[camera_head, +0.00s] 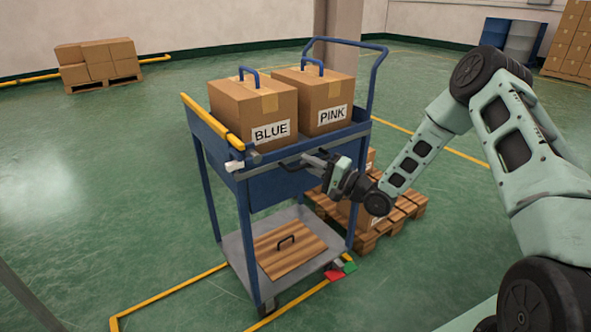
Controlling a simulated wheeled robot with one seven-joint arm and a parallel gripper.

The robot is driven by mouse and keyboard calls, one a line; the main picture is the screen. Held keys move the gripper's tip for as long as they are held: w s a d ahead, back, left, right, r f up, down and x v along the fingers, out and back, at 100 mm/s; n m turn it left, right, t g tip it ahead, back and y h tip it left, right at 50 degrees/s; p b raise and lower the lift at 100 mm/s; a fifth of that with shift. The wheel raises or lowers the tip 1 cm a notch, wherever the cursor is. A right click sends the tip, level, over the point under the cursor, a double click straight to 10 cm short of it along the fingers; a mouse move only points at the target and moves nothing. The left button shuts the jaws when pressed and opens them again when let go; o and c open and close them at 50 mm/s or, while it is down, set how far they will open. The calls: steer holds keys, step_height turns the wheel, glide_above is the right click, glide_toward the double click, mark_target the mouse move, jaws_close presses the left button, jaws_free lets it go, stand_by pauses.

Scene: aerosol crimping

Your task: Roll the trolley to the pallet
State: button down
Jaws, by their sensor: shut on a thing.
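The blue trolley (283,189) stands in the middle of the camera_head view, with two cardboard boxes on top labelled BLUE (241,108) and PINK (321,100). My gripper (313,161) is at the trolley's near side, shut on the dark handle (289,163) there; the exact grip is small and partly hidden. A wooden pallet (408,206) lies on the floor just behind and right of the trolley, bearing boxes that are partly hidden by the trolley and my arm. The trolley's lower shelf (240,247) holds a wooden board with a black handle.
Red (335,275) and green (350,267) pedals sit low at the trolley's right corner. Yellow floor lines (178,288) run around it. The left floor is clear.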

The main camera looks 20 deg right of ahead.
steer(key=shift+w+d, duration=0.2)
steer(key=shift+d, duration=0.4)
steer(key=shift+d, duration=0.1)
steer(key=c, duration=1.5)
jaws_free()
steer(key=shift+w, duration=0.1)
steer(key=shift+o, duration=0.2)
steer(key=v, duration=1.7)
steer(key=shift+s, duration=0.25)
